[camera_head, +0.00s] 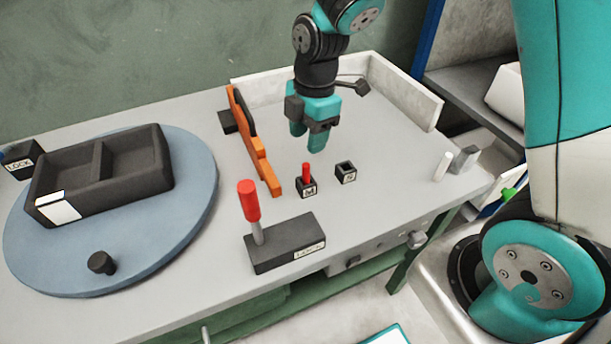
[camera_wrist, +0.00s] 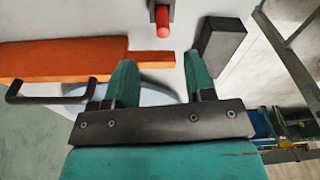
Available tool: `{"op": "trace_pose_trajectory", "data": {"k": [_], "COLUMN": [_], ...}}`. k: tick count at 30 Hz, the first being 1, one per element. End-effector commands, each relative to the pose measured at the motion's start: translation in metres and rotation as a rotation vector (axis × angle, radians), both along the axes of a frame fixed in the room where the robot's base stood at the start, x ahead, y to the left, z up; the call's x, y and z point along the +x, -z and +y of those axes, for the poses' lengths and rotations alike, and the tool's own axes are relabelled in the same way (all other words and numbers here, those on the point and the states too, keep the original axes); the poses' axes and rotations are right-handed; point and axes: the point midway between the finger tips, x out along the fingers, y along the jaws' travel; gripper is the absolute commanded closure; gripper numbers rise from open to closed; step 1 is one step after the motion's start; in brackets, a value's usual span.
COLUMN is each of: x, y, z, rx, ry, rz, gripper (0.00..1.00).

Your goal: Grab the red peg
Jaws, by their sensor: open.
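The red peg (camera_head: 306,172) stands upright in a small black socket block (camera_head: 307,190) with a white label, in the middle of the table. My gripper (camera_head: 308,145) is above the table, apart from the peg and behind it in the head view. Its two teal fingers are spread with nothing between them, as the wrist view also shows (camera_wrist: 158,80). A red rounded end (camera_wrist: 163,22) shows at the top of the wrist view, beyond the fingertips. I cannot tell whether it is the peg or the red lever handle.
A larger red-handled lever (camera_head: 249,202) stands on a dark LOCK block (camera_head: 285,243) in front. An empty black socket (camera_head: 346,173) is right of the peg. An orange fence (camera_head: 255,148) is to the left, then a blue turntable (camera_head: 190,215) with a dark tray (camera_head: 45,187).

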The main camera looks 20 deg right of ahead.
Motion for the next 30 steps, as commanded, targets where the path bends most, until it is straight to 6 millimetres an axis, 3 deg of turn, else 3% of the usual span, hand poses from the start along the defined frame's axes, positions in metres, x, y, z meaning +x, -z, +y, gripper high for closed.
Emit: {"op": "trace_pose_trajectory", "data": {"k": [4,13,21,30], "x": [-0.001,-0.003,-0.007,-0.006], "y": [0.029,0.053,0.092,0.096], "z": [0.004,0.006,0.008,0.009], "rx": [0.0,0.0,0.001,0.001], "ry": [-0.001,0.0,-0.001,0.0], "rz": [0.004,0.003,0.001,-0.001], "gripper": [0.51,0.51,0.51,0.53]}}
